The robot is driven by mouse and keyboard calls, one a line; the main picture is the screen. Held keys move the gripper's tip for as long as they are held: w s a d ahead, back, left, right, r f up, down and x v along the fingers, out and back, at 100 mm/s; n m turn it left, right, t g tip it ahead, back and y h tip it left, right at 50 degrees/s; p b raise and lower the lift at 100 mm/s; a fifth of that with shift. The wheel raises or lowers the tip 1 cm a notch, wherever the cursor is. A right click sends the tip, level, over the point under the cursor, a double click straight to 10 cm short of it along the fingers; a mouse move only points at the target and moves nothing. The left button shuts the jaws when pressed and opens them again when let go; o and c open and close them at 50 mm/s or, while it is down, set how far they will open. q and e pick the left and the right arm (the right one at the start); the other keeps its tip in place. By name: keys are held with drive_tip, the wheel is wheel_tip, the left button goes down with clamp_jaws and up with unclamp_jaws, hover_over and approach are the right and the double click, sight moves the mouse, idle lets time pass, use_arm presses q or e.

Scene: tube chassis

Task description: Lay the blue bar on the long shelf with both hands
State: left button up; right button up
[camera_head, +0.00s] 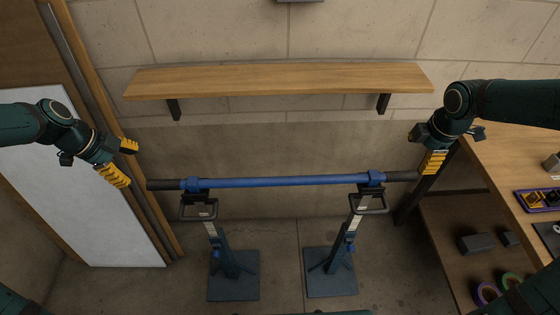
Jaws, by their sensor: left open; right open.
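The blue bar (285,181) lies level across two stands, with dark sections at both ends. The wooden long shelf (280,80) is fixed to the wall behind and above it; its top looks bare. My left gripper (127,162) is open and empty, a little left of the bar's left end and apart from it. My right gripper (432,162) is open at the bar's right end, its yellow fingers close to the dark section. I cannot tell whether it touches the bar.
The two stands (231,262) (331,262) have square bases on the floor. A white panel (75,180) leans at the left beside wooden posts. A wooden workbench (510,175) with trays and small items stands at the right. The space between bar and shelf is clear.

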sight(161, 182)
use_arm(q)
drive_tip(key=shift+a+r, duration=0.15)
drive_tip(key=shift+r, duration=0.1)
use_arm(e)
drive_tip(key=shift+d+r, duration=0.25)
use_arm(q)
drive_tip(key=shift+s, duration=0.15)
use_arm(e)
drive_tip(key=shift+s, duration=0.15)
use_arm(q)
drive_tip(key=shift+f, duration=0.1)
use_arm(e)
drive_tip(key=shift+f, duration=0.1)
use_arm(q)
drive_tip(key=x, duration=1.3)
drive_tip(key=shift+f, duration=0.35)
use_arm(e)
drive_tip(key=w+f, duration=0.1)
drive_tip(key=f, duration=0.3)
drive_tip(key=w+f, duration=0.1)
drive_tip(key=f, duration=0.4)
drive_tip(key=w+f, duration=0.1)
drive_tip(key=f, duration=0.3)
drive_tip(key=shift+f, duration=0.15)
use_arm(q)
clamp_jaws()
use_arm(e)
clamp_jaws()
use_arm(q)
drive_tip(key=shift+r, duration=0.1)
